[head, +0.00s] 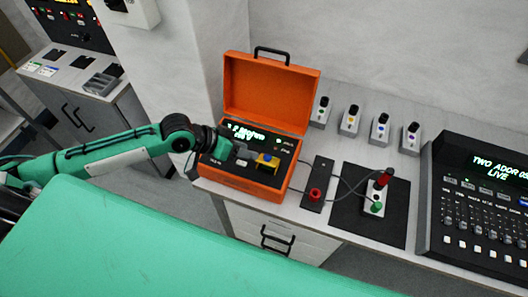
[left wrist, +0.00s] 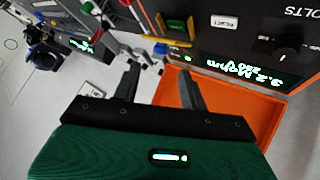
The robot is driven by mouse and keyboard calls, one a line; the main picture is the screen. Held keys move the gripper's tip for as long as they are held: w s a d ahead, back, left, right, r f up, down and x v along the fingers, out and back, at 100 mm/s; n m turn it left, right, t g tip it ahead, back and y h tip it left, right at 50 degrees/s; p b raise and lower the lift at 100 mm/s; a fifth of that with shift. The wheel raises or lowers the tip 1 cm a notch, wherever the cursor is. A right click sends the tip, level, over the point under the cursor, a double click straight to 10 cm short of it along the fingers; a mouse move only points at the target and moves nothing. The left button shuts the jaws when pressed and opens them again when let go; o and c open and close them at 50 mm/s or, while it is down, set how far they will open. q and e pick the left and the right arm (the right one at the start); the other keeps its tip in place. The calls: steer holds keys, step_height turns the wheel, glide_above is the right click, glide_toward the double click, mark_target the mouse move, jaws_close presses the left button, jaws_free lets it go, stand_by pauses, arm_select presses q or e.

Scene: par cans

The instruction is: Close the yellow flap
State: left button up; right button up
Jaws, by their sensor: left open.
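In the left wrist view, a yellow-edged part with a green face (left wrist: 176,26) shows beyond the fingers; I cannot tell the flap's exact angle. My left gripper (head: 243,153) is over the panel, just left of the flap, and appears apart from it. In the left wrist view its fingers (left wrist: 159,74) are spread with nothing between them. My right gripper is not in view.
The case's lid stands open behind the panel. A red knob (head: 315,194) and a block with red and green plugs (head: 375,199) stand to the right, joined by cables. A mixing console (head: 480,205) is at far right. Several small switch boxes (head: 350,120) line the back.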

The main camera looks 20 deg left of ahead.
mark_target(265, 155)
arm_select(q)
steer(key=p+x, duration=0.1)
steer(key=x, duration=0.5)
steer(key=shift+w+d+f, duration=0.2)
steer(key=shift+d, duration=0.1)
steer(key=shift+w+d+f+p, duration=0.15)
steer(key=shift+f+p, duration=0.1)
steer(key=shift+p, duration=0.05)
jaws_close()
